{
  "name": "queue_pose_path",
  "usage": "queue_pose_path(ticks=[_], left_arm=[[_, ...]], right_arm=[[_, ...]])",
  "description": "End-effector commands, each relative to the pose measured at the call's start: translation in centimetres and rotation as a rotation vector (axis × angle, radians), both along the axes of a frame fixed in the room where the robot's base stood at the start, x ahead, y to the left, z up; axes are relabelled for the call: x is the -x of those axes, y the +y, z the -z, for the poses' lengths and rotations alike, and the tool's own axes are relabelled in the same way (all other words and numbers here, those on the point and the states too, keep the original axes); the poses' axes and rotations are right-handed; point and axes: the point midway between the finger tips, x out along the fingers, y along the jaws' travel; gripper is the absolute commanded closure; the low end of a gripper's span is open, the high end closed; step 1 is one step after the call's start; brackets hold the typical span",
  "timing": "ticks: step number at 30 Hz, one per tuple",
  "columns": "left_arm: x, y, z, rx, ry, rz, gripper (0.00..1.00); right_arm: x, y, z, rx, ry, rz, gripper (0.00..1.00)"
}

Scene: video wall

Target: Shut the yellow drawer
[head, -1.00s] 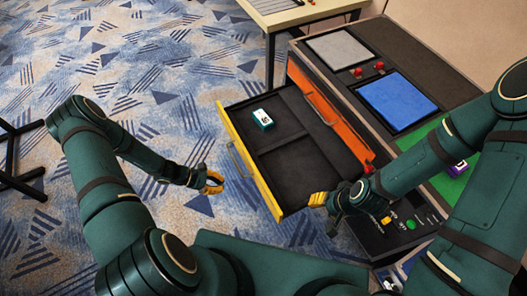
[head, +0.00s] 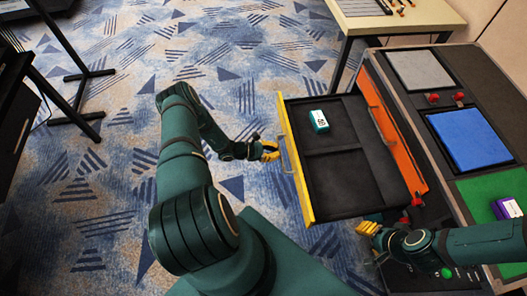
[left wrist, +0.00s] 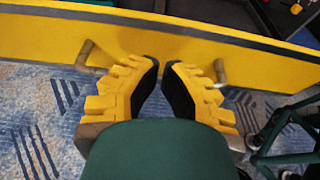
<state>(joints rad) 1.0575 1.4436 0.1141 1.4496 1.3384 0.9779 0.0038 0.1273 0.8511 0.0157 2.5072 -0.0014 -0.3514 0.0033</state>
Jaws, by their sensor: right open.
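The yellow drawer (head: 296,165) is pulled out of the dark cabinet. Its yellow front faces left, with a metal handle (head: 283,155). Inside, a divider splits the dark tray, and a teal and white box (head: 319,121) lies in the far compartment. My left gripper (head: 270,150) is just left of the handle. In the left wrist view its fingers (left wrist: 163,68) point at the yellow front, tips close together, between the two handle posts; they hide the middle of the handle, so contact is unclear. My right gripper (head: 368,228) is open and empty near the drawer's near right corner.
An orange drawer front (head: 398,140) shows behind the yellow drawer. The cabinet top carries a grey panel (head: 420,68), a blue panel (head: 469,138), a green panel (head: 480,190) and red knobs. A table (head: 400,20) stands at the back. Carpet to the left is open.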

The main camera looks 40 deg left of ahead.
Motion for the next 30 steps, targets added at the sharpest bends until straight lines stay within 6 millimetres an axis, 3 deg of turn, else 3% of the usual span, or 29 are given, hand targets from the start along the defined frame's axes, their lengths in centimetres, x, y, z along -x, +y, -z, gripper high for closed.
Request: queue_pose_path(ticks=[9, 30], left_arm=[[-3.1, -2.8, 0.2, -0.001, -0.001, 0.003, 1.0], [-4.4, -4.0, 0.2, 0.001, -0.001, 0.003, 1.0]], right_arm=[[-0.1, 0.0, 0.4, 0.0, -0.002, 0.001, 0.53], [-0.1, 0.0, 0.7, 0.0, -0.003, 0.001, 0.53]])
